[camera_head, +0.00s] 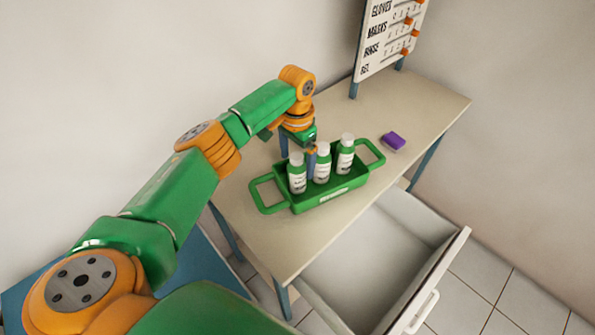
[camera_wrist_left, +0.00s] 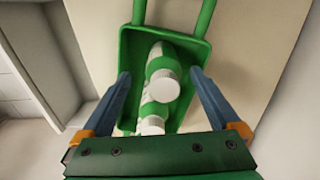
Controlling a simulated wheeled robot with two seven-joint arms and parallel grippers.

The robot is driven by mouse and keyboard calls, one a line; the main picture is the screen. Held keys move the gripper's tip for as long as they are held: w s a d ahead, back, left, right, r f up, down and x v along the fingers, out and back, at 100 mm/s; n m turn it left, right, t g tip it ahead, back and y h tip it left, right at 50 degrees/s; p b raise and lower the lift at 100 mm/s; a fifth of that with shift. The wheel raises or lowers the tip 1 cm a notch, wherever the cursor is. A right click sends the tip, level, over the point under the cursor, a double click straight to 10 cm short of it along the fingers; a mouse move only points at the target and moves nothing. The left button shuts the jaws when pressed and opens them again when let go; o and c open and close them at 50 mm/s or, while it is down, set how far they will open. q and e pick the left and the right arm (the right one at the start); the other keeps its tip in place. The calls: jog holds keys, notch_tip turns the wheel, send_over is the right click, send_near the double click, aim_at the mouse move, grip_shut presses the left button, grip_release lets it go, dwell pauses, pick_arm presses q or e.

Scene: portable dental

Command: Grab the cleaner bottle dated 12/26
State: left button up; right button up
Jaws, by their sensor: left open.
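The dates on the labels are too small to read. My left gripper (camera_head: 299,160) is open and empty, pointing down over the caddy at the left and middle bottles. In the left wrist view, its fingers (camera_wrist_left: 160,74) stand apart on either side of a capped bottle (camera_wrist_left: 166,84). A second white cap (camera_wrist_left: 152,125) shows nearer the palm. My right gripper is out of view.
The caddy stands on a beige table (camera_head: 420,100), with one loop handle at each end. A purple block (camera_head: 394,140) lies to its right. An open, empty-looking drawer (camera_head: 375,262) juts out at the front. A sign board (camera_head: 388,40) stands at the back.

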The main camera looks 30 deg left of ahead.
pick_arm(q)
jog(key=f, duration=0.3)
jog(key=shift+w+a, duration=0.15)
jog(key=shift+a, duration=0.05)
jog(key=shift+w+a, duration=0.1)
jog(key=shift+w, duration=0.1)
jog(key=shift+s+r, duration=0.15)
jog(key=shift+s, duration=0.1)
jog(key=c, duration=1.3)
grip_shut()
jog(key=shift+w, duration=0.15)
